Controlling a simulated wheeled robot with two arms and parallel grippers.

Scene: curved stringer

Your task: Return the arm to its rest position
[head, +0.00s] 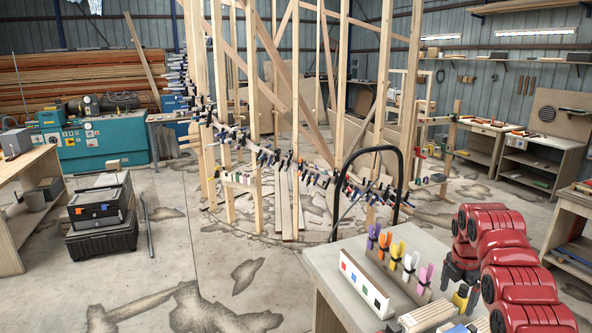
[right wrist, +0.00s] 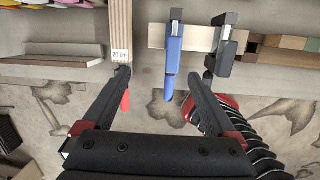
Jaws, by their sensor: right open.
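My right arm, red and jointed, comes in at the right of the head view, beside the near workbench (head: 345,262). In the right wrist view my right gripper (right wrist: 160,76) has its two dark fingers spread wide, with nothing held between them. A blue clamp (right wrist: 173,55) hangs from a pale wooden strip (right wrist: 200,37) and shows between the fingertips, but I cannot tell how far off it is. A black clamp (right wrist: 222,50) hangs to its right. My left gripper is not in view.
The near bench holds a white box with coloured squares (head: 362,283) and a row of coloured clamps (head: 398,250). A wooden stick labelled 20 cm (right wrist: 120,30) is near the left fingertip. A timber frame (head: 258,120) stands behind.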

